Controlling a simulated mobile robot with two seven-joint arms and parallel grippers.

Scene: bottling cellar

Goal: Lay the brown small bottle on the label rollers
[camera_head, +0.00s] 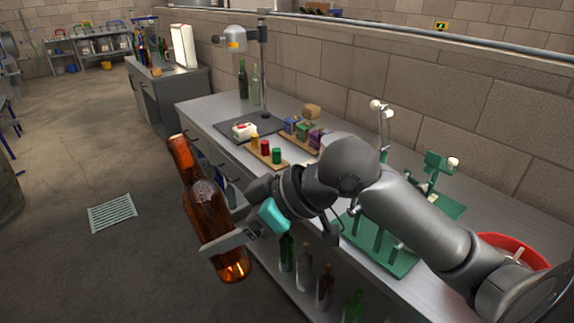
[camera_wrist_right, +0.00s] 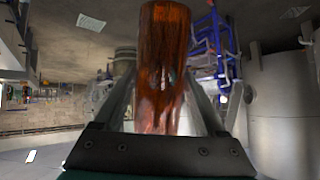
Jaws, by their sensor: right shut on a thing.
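The brown bottle (camera_head: 203,200) is held in my right gripper (camera_head: 222,222) in the head view, in the air in front of the bench. It is tilted, with its neck up and to the left and its base low. In the right wrist view, the brown glass (camera_wrist_right: 162,65) stands between the two fingers of the right gripper (camera_wrist_right: 170,95). The gripper is shut on the bottle. I cannot make out the label rollers for certain; a green stand (camera_head: 385,245) on the bench is partly hidden by my right arm. My left gripper is not in view.
The grey bench (camera_head: 215,108) carries a capper on a post (camera_head: 263,70), small boxes (camera_head: 300,128) and a wooden strip with coloured pieces (camera_head: 265,150). A red bowl (camera_head: 515,247) is at the right. Several bottles stand below the bench top. Open floor lies left.

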